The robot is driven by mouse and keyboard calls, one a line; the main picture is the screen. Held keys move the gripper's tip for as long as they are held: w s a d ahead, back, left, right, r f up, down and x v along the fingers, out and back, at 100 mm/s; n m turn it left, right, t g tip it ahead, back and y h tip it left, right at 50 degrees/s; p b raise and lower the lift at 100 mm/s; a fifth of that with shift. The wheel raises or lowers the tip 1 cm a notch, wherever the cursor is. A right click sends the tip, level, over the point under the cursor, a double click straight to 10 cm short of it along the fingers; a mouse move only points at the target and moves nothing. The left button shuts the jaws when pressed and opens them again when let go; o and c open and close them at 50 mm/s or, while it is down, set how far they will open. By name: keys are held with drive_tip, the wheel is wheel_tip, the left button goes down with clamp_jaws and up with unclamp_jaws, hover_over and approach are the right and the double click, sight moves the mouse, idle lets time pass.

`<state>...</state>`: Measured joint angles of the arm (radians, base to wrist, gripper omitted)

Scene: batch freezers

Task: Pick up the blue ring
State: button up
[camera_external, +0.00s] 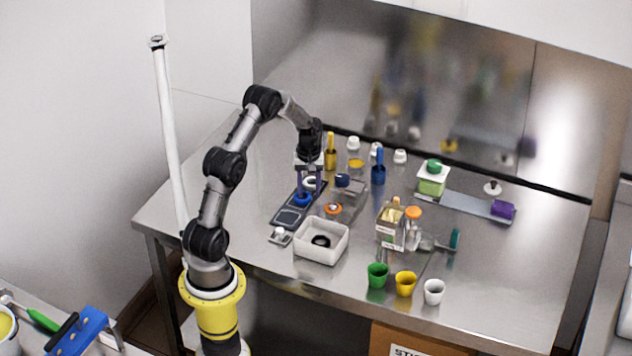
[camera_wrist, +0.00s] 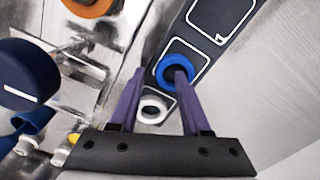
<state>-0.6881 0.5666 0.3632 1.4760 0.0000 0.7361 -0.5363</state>
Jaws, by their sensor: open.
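The blue ring (camera_wrist: 164,62) lies on a dark strip-shaped mat (camera_external: 287,217) with white-outlined squares. It also shows in the external view (camera_external: 302,200), just under my fingers. My gripper (camera_wrist: 160,74) is open and empty, pointing down over the mat. In the wrist view the right fingertip overlaps the middle of the blue ring, and the left fingertip is to the ring's left. I cannot tell whether the right finger is inside the ring or above it. A white ring (camera_wrist: 152,111) lies close to the blue one, between the fingers in the wrist view.
A white bin (camera_external: 321,250) with a black ring inside stands in front of the mat. An orange-topped jar (camera_external: 333,209) and a blue-capped clear bottle (camera_external: 342,181) are close on the right. Green, yellow and white cups stand near the front edge. The table's left side is clear.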

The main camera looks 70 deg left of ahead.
drive_tip(key=shift+f, duration=0.45)
clamp_jaws()
drive_tip(key=shift+r, duration=0.1)
